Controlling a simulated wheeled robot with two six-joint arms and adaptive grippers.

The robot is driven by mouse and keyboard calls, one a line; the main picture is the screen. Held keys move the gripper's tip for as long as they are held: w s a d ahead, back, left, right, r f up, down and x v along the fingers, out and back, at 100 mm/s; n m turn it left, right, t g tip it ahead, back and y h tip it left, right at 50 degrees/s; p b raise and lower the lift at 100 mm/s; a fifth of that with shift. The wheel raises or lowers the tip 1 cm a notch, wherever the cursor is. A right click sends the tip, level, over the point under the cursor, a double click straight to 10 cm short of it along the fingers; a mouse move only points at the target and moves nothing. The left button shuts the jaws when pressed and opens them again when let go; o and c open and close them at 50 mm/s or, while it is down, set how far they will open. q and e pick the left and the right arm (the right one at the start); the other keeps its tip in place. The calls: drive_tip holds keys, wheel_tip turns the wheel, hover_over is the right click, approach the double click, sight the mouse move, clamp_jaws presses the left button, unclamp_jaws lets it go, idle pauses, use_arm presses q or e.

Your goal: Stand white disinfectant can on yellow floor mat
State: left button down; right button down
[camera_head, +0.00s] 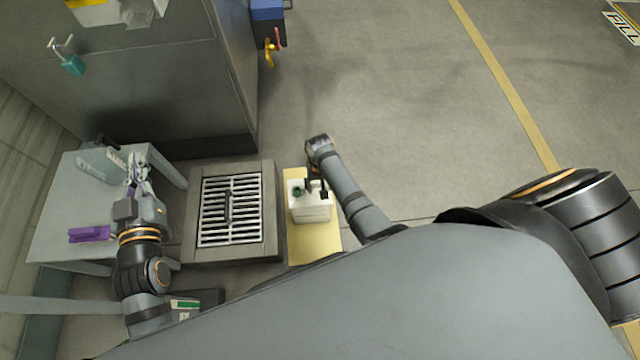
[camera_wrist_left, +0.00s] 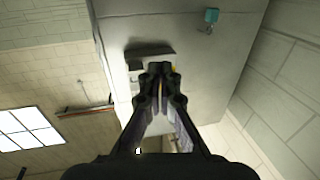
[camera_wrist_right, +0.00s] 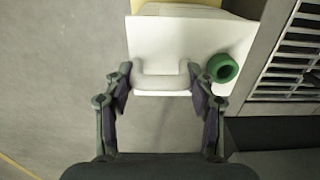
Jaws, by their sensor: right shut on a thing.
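The white disinfectant can (camera_head: 311,213), with a green cap and a top handle, looks upright over the yellow floor mat (camera_head: 315,250). I cannot tell whether its base touches the mat. My right gripper (camera_head: 316,188) is at the can's top. In the right wrist view the fingers (camera_wrist_right: 161,85) are shut on the ends of the can's handle, with the green cap beside them and a strip of mat (camera_wrist_right: 195,3) beyond. My left gripper (camera_head: 137,172) is over the grey table; its fingers look closed together and empty in the left wrist view (camera_wrist_left: 159,72).
A floor grate in a raised grey frame (camera_head: 270,205) lies left of the mat. The grey table (camera_head: 55,215) holds a purple object (camera_head: 90,234) and a pale item (camera_head: 98,168). A large grey cabinet (camera_head: 150,90) stands behind. Open floor (camera_head: 400,100) lies to the right.

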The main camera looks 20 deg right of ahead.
drive_tip(key=shift+c, duration=2.2)
unclamp_jaws()
use_arm(q)
drive_tip(key=shift+r, duration=0.1)
use_arm(e)
drive_tip(key=shift+r, duration=0.1)
